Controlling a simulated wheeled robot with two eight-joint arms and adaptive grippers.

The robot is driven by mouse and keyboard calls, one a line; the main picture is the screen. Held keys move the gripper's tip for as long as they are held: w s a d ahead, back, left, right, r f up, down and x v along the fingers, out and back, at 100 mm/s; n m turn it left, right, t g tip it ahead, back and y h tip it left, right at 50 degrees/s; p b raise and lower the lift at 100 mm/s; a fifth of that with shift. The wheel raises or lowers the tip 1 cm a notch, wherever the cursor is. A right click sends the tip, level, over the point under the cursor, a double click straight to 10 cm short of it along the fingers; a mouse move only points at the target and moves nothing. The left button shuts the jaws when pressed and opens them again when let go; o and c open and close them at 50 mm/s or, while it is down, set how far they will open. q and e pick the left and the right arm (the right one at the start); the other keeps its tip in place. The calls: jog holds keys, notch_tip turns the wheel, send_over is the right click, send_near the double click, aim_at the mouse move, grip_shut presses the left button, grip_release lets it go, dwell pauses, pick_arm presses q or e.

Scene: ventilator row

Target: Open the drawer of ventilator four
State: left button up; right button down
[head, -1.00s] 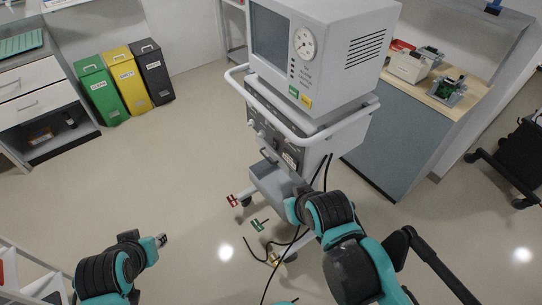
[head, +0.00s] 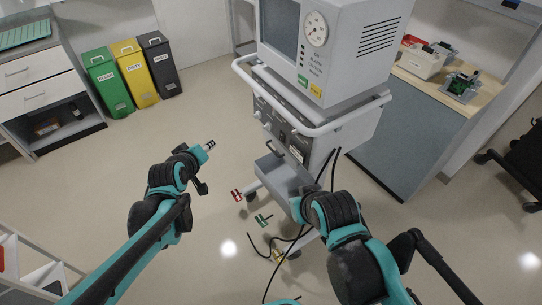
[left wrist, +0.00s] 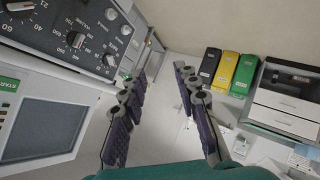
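One grey ventilator (head: 356,50) with a gauge and screen stands on a wheeled cart; no number is legible.
Green (head: 108,84), yellow (head: 136,73) and black (head: 160,64) bins stand at back left beside a white drawer cabinet (head: 38,84). A black cable hangs by the cart. Small red (head: 237,195) and green (head: 264,220) pieces lie low near its base.

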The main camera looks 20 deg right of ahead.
pick_arm(q)
jog(key=w+d+f+n+t+h+b, duration=0.25)
jog(key=w+d+f, duration=0.25)
jog(key=d+f, duration=0.6)
jog(key=w+d+f+n+t+h+b, duration=0.15)
jog(key=w+d+f+n, duration=0.25)
jog(key=d+f, duration=0.8)
jog(key=w+d+f+b, duration=0.2)
jog(key=w+f, duration=0.1)
jog(key=w, duration=0.3)
jog(key=shift+w+g+h, duration=0.25)
jog(key=shift+g+h, duration=0.15)
grip_shut()
